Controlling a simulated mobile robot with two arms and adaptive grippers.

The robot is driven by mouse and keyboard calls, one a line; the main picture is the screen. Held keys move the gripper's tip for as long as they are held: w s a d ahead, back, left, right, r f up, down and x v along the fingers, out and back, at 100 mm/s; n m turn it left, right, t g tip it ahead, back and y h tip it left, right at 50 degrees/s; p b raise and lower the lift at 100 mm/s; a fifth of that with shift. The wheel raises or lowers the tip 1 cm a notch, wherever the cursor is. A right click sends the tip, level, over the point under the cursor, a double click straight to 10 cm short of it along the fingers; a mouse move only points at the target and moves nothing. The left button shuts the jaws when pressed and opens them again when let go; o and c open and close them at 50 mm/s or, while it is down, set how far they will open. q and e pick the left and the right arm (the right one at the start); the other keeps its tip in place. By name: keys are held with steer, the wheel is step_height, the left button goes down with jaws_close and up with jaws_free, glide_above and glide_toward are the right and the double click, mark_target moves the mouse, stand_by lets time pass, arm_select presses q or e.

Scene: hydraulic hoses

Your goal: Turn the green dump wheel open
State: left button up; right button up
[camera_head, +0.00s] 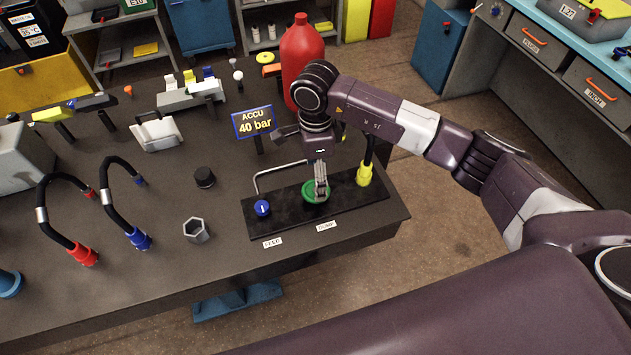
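The green dump wheel (309,197) is on a black panel (348,207) at the table's right end, above the DUMP label (326,226). My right gripper (321,192) points down at the wheel from above. Its fingertips overlap the wheel's right part in the picture and hide some of it. The fingers look narrow from this angle; their gap and grip on the wheel cannot be made out. My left gripper is out of view.
A blue knob (263,208) sits left of the wheel, and a yellow fitting (364,174) stands right of it. A sign (254,122) reads ACCU 40 bar. A red cylinder (301,55) stands behind. Hoses (49,215) arch at the left.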

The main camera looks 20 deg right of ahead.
steer(key=shift+f+p, duration=0.55)
steer(key=shift+f, duration=1.65)
steer(key=shift+c, duration=0.6)
steer(key=c, duration=1)
